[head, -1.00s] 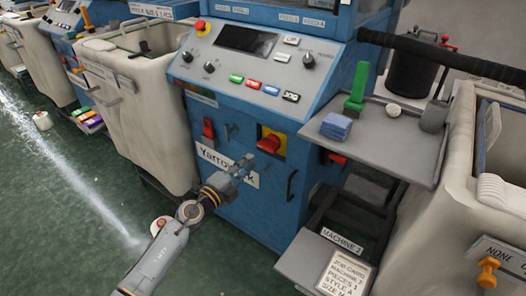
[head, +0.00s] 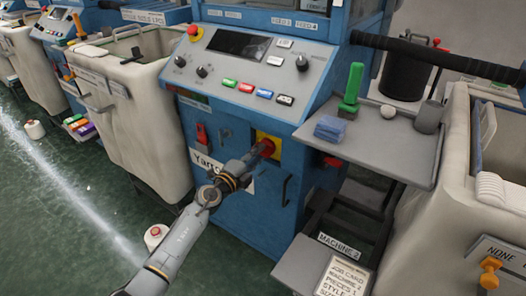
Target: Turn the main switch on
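The main switch (head: 271,148) is a red rotary knob on a yellow plate (head: 276,139), low on the front of the blue machine (head: 235,185). My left gripper (head: 262,150) comes in from the lower left. Its fingertips are at the knob and cover part of it. I cannot tell whether the fingers are closed around the knob or only beside it, nor which way the knob is turned. My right gripper is not in view.
Above the switch is a control panel (head: 212,70) with coloured buttons, knobs and a dark screen (head: 238,44). A grey shelf (head: 395,150) with a green brush-like thing (head: 352,88) juts out at right. Cream bins (head: 140,125) stand left. A handle (head: 285,190) sits below the switch.

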